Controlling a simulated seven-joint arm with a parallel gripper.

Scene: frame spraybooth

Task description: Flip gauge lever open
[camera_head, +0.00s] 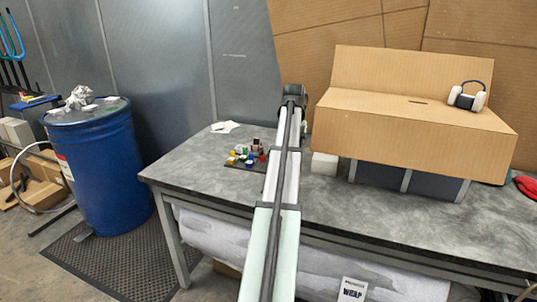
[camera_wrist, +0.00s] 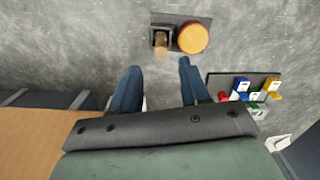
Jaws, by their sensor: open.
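In the wrist view, the gauge (camera_wrist: 193,37) has a round amber-orange face with a dark red rim. It sits at the right end of a small dark base plate. The lever (camera_wrist: 160,43), a short tan stub on a dark mount, stands on the left part of the same plate. My gripper (camera_wrist: 157,67) is open, with two blue fingers apart and nothing gripped between their tips. The tips are below the lever in the picture, apart from it, with the lever roughly in line with the gap. In the head view my arm covers this area, and I cannot make out gauge or lever.
A dark board with several coloured pieces (camera_wrist: 251,95) lies right of my gripper in the wrist view. A cardboard box (camera_head: 420,125) carries earmuffs (camera_head: 467,97). A white block (camera_head: 324,163) stands on the grey table (camera_head: 190,165). A blue drum (camera_head: 100,170) stands left.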

